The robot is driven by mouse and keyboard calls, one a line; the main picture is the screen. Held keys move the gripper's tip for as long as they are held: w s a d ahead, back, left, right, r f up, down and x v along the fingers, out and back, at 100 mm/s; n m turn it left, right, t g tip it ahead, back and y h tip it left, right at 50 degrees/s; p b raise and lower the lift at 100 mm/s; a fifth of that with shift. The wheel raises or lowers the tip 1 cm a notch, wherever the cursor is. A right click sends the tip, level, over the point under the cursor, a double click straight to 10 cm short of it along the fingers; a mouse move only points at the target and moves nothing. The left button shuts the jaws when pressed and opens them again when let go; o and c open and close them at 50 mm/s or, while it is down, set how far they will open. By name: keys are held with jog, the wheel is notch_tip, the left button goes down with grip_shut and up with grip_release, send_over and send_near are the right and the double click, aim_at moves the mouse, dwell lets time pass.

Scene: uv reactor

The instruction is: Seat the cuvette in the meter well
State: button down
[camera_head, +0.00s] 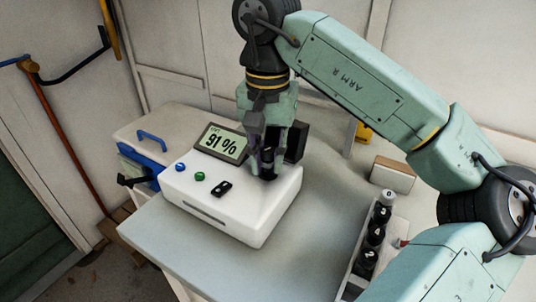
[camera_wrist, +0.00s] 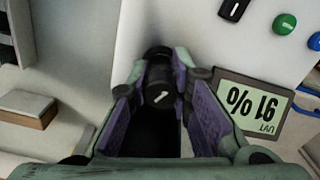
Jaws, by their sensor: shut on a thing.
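The white meter (camera_head: 235,208) stands on the bench with its screen (camera_head: 221,142) reading 91 %; it also fills the middle and right of the wrist view (camera_wrist: 215,45). My gripper (camera_head: 268,165) is over the meter's right part, pointing down. In the wrist view its purple-padded fingers (camera_wrist: 160,92) are shut on a dark cuvette with a black cap (camera_wrist: 159,98) bearing a white mark. The cuvette looks roughly upright. Its lower end and the well are hidden by the fingers, so I cannot tell whether it is inside the well.
A black upright block (camera_head: 297,141) stands just behind my gripper. A rack (camera_head: 352,266) with several black-capped cuvettes is at front right, and a small box (camera_head: 393,176) lies behind it. A blue-handled case (camera_head: 141,157) is left of the meter. The bench front is clear.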

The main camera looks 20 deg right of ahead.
aim_at(268, 149)
jog(key=shift+f+b, duration=0.4)
jog(key=shift+f, duration=0.2)
jog(key=c, duration=1.4)
grip_release()
jog(key=shift+o, duration=0.2)
jog(key=shift+r, duration=0.1)
notch_tip(268, 149, up, 8)
jog(key=shift+f, duration=0.25)
